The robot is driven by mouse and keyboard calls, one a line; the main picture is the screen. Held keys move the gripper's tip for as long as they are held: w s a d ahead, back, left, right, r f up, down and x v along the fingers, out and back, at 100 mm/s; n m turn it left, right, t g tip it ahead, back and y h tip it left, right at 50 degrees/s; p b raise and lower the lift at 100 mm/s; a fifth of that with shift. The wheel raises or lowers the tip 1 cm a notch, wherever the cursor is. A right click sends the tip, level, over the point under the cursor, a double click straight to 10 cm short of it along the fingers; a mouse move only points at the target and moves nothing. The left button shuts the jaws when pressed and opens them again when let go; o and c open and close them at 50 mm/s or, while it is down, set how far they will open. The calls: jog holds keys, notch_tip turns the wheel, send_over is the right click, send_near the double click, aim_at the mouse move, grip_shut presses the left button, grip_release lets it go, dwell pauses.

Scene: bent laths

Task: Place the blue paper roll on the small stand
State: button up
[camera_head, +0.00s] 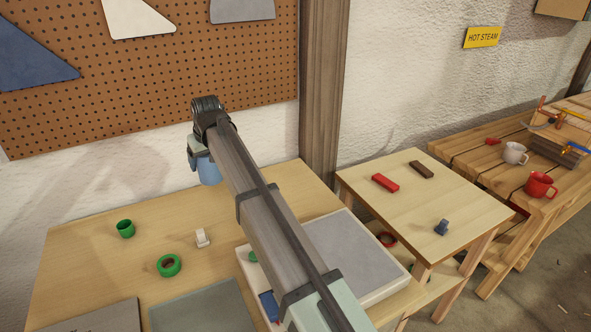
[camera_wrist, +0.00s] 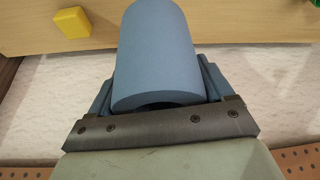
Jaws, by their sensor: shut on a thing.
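The blue paper roll (camera_wrist: 155,50) is held between the fingers of my gripper (camera_wrist: 157,88). In the wrist view it sticks out past the fingers, with its hollow near end partly showing. In the head view the roll (camera_head: 209,171) hangs above the back of the large table, and my gripper (camera_head: 199,153) is partly hidden by its own wrist. The small stand appears to be the low wooden table (camera_head: 415,220) to the right of the large table. It is well to the right of my gripper, and the roll is apart from it.

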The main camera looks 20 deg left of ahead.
jog(key=w+d+f+m+h, duration=0.1)
jog(key=w+d+m, duration=0.1)
jog(key=w+d, duration=0.8)
jog(key=w+d+m+t, duration=0.15)
jog(key=w+d, duration=0.45)
jog(key=d, duration=0.8)
jog(key=w+d+f+m+h, duration=0.1)
jog(key=w+d+m, duration=0.1)
jog(key=w+d, duration=0.85)
jog(key=w+d+f+m+h, duration=0.1)
jog(key=d+f+m, duration=0.15)
jog(key=d, duration=1.85)
jog(key=d+f+m+h, duration=0.1)
jog(key=d+m, duration=0.2)
jog(key=d, duration=1.8)
jog(key=shift+a+f+n+y, duration=0.15)
jog(key=shift+f+n, duration=0.3)
jog(key=shift+f, duration=1.25)
jog(key=shift+a+f+n+y, duration=0.1)
jog(key=shift+f+n+y, duration=0.25)
jog(key=shift+f, duration=1.35)
jog(key=shift+a+f+n+y, duration=0.1)
jog(key=shift+f+n, duration=0.4)
jog(key=shift+f, duration=1.2)
jog(key=shift+f, duration=0.1)
jog(key=o, duration=1)
